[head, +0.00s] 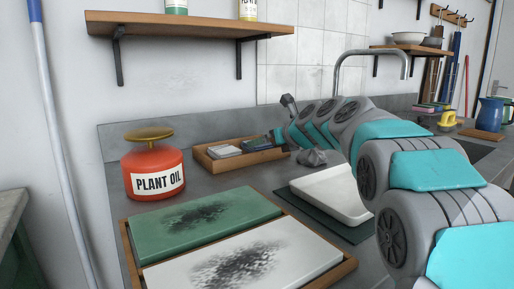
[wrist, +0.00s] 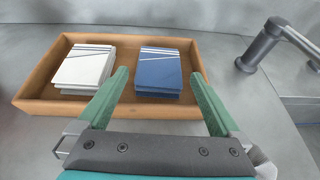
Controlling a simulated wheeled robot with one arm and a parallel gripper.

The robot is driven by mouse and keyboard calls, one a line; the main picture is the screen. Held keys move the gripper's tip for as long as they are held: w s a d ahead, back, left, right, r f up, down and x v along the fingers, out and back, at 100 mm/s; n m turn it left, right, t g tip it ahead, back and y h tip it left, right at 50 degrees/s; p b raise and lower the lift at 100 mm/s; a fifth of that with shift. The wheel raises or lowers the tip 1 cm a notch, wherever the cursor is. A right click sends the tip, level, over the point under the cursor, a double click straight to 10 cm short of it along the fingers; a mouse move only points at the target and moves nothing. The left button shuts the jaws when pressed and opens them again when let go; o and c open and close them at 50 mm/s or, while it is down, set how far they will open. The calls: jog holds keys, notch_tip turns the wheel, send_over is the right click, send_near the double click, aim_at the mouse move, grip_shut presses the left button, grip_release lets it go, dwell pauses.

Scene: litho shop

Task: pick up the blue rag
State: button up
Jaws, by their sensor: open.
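The blue rag (wrist: 162,68) is a folded, striped stack at the right in a shallow wooden tray (wrist: 35,85). A similar white folded stack (wrist: 84,67) lies left of it. My gripper (wrist: 160,76) is open, its green fingers spread to either side of the blue rag's near part in the wrist view. Nothing is between the fingertips that I can see to be held; whether they are above the rag or level with it is unclear. In the head view, the tray (head: 206,163) is at the back of the counter, and my arm's end partly hides its right side.
A faucet (wrist: 262,42) stands right of the tray. A red plant oil can (head: 152,175) stands left of it. Stained green (head: 160,232) and white slabs (head: 290,240) lie in front, with a white dish (head: 335,192) beside them. A shelf (head: 190,25) hangs above.

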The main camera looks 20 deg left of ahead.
jog(key=x, duration=0.4)
jog(key=shift+s+f, duration=0.1)
jog(key=shift+f, duration=0.25)
jog(key=shift+c, duration=0.2)
jog(key=c, duration=1.1)
jog(key=shift+r, duration=0.15)
